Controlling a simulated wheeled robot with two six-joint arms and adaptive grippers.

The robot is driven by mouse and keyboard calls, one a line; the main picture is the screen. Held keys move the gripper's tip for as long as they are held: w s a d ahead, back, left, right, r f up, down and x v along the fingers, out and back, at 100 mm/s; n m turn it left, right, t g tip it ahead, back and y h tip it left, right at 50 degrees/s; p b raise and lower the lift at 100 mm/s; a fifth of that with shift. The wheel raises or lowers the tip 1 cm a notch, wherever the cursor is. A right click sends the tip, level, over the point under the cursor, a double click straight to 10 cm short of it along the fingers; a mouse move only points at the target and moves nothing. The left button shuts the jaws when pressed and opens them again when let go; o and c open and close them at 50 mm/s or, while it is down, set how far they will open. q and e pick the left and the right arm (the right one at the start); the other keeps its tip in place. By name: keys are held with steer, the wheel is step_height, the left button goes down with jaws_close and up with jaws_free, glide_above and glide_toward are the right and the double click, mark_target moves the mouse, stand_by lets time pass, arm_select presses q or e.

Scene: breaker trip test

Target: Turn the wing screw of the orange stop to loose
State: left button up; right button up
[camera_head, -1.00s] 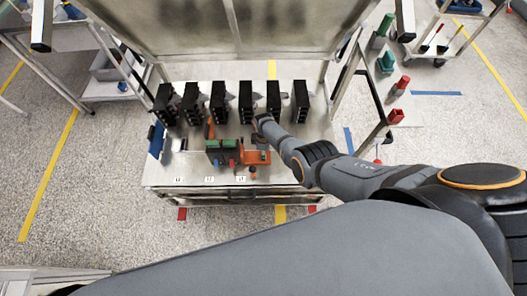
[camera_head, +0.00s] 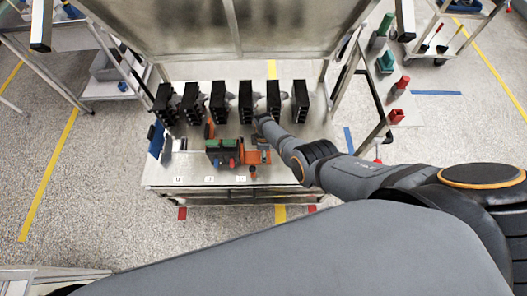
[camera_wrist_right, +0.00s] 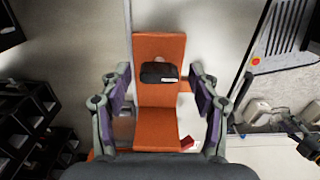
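The orange stop (camera_wrist_right: 157,60) fills the middle of the right wrist view, and it also shows on the bench in the head view (camera_head: 252,158). A black wing screw (camera_wrist_right: 159,73) sits on its upper middle in the right wrist view. My right gripper (camera_wrist_right: 161,88) is open, with one finger on each side of the orange stop and the wing screw between them. I see gaps between the fingers and the screw. In the head view my right arm hides most of its gripper. My left gripper is not in view.
A row of black breakers (camera_head: 217,102) stands along the back of the metal bench (camera_head: 200,178). A unit with green terminals (camera_head: 222,148) is beside the stop. Red and blue items lie near it. A metal panel (camera_head: 230,25) overhangs the bench.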

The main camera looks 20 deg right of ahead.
steer(key=shift+r, duration=0.2)
steer(key=shift+w+r, duration=0.15)
steer(key=shift+r, duration=0.1)
step_height(320, 180, up, 11)
stand_by(0.4)
stand_by(0.3)
